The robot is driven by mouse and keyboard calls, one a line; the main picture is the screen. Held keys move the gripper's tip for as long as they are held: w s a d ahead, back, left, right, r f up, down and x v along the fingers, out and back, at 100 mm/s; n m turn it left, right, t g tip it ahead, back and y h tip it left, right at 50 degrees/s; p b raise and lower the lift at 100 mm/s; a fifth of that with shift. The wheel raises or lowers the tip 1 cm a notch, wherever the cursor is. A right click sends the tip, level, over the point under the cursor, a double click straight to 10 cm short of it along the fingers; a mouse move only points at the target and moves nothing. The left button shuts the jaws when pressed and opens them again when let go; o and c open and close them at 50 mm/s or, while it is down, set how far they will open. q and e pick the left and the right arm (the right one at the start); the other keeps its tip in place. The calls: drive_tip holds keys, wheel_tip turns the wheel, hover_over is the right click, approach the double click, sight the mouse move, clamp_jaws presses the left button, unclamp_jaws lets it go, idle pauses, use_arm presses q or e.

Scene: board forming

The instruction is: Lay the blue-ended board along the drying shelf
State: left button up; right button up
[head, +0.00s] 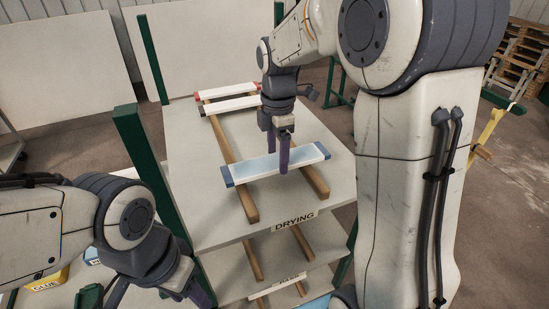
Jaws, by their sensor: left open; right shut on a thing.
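The blue-ended board (246,172) is a pale plank with a light blue top face and darker blue ends. It lies crosswise over two wooden rails on the drying shelf (200,200), near the front; I cannot tell whether it touches them. My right gripper (283,160) points down and is shut on the board near its middle, one finger in front of it. My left gripper (195,291) is low at the front left, open and away from the board; its fingertips are partly cut off by the picture's edge.
A red-ended board (226,92) and a dark-ended board (231,105) lie across the rails farther back. Green posts (136,140) stand at the shelf's left. A lower shelf (276,262) with rails is below the "DRYING" label (294,222). A yellow glue container (48,283) is at lower left.

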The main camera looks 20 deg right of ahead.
sight(277, 160)
wheel_tip(277, 160, down, 3)
drive_tip(key=shift+f+p, duration=0.1)
drive_tip(key=shift+p, duration=0.6)
drive_tip(key=shift+f, duration=0.45)
drive_tip(key=shift+f, duration=0.1)
